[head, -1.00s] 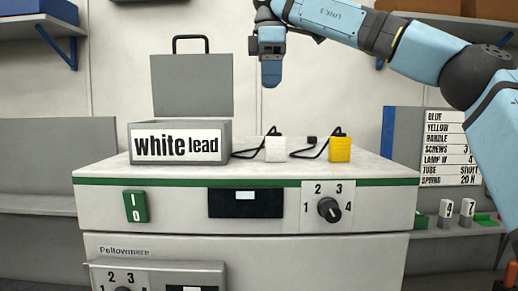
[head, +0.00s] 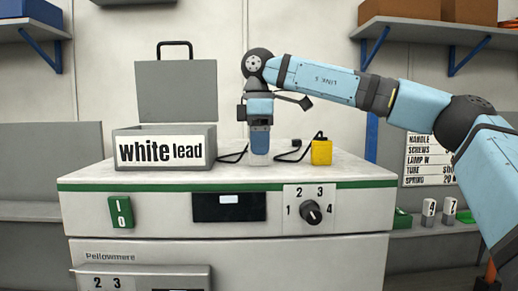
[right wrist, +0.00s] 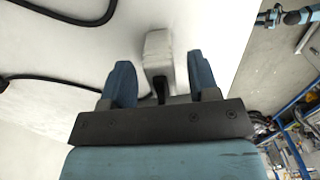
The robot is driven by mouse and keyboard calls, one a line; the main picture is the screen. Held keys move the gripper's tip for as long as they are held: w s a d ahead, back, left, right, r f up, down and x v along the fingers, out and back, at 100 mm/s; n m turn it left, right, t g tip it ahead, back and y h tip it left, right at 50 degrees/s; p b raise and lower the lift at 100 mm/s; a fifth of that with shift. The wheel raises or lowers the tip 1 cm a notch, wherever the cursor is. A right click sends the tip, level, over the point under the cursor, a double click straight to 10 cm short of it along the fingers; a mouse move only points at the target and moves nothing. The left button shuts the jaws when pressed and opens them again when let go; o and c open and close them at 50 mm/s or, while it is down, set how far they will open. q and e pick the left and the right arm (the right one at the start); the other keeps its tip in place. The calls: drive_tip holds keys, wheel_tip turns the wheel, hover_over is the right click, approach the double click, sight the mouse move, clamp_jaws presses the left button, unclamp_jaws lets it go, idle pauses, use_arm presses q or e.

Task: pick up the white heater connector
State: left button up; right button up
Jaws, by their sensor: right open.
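The white connector (right wrist: 159,50) is a small pale block with a dark piece at its near end. In the right wrist view it lies between and slightly beyond the two blue fingers of my right gripper (right wrist: 161,82). There is a gap on either side of it. In the head view my right gripper (head: 259,150) points down over the white top of the machine, and its fingers hide most of the connector. My right gripper is open and holds nothing. My left gripper is not in view.
A yellow connector (head: 321,152) with a black cable stands just right of my right gripper. A grey open-lidded box (head: 165,163) labelled "white lead" stands to the left. The machine front has a green switch (head: 121,212) and a dial (head: 311,212). Shelves flank the machine.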

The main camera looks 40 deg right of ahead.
drive_tip(key=shift+f, duration=0.25)
drive_tip(key=shift+a+r, duration=0.1)
drive_tip(key=c, duration=1)
